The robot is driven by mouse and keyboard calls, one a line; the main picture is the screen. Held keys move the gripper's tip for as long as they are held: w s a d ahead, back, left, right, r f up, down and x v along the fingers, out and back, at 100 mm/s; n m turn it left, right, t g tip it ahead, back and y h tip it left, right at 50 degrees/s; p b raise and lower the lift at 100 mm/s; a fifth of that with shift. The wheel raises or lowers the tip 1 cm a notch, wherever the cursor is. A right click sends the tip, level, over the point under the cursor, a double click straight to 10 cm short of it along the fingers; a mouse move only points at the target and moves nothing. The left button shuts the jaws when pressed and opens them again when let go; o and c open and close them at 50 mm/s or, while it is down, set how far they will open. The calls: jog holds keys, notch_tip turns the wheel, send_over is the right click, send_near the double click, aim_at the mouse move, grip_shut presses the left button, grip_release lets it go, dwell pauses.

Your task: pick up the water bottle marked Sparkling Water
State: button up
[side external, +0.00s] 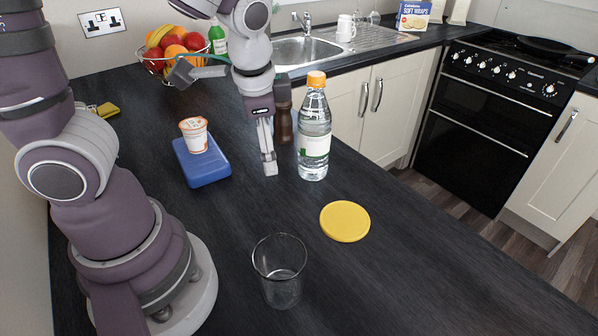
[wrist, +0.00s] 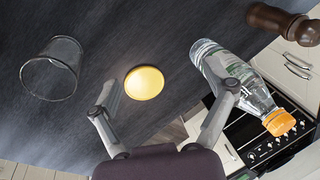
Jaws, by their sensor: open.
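The clear water bottle (side external: 314,125) with an orange cap and a white and green label stands upright on the dark worktop in the side external view. Its label text is too small to read. In the wrist view the bottle (wrist: 242,78) lies to the right, with one finger overlapping part of it. My gripper (side external: 222,122) is open and empty, above the worktop and left of the bottle, apart from it. Both fingers of my gripper (wrist: 158,80) show spread in the wrist view, with a yellow disc between them in the picture.
A brown wooden mill (side external: 283,120) stands close behind my gripper, left of the bottle. The yellow disc (side external: 345,221) and an empty glass (side external: 280,285) are nearer. A blue box (side external: 203,168) bearing a small cup (side external: 194,135) is left. The worktop edge runs just right of the bottle.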

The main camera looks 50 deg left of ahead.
aim_at(314, 112)
jog(key=w+a+f+m+y, duration=0.3)
jog(key=f+m+y, duration=0.3)
jog(key=m+y, duration=0.1)
jog(key=w+m+t+y, duration=0.2)
jog(key=m, duration=0.2)
jog(key=w+d+r+m+t+y, duration=0.1)
jog(key=w+m+t+y, duration=0.1)
jog(key=m+t, duration=0.1)
jog(key=w+d+r+m+t+y, duration=0.1)
jog(key=w+m+t, duration=0.1)
jog(key=m, duration=0.3)
jog(key=shift+d+r+t+y, duration=0.1)
jog(key=shift+d+t+y, duration=0.2)
jog(key=shift+y, duration=0.1)
jog(key=shift+m, duration=0.3)
jog(key=x, duration=1)
jog(key=shift+w+d, duration=0.1)
jog(key=shift+w, duration=0.4)
jog(key=c, duration=1.1)
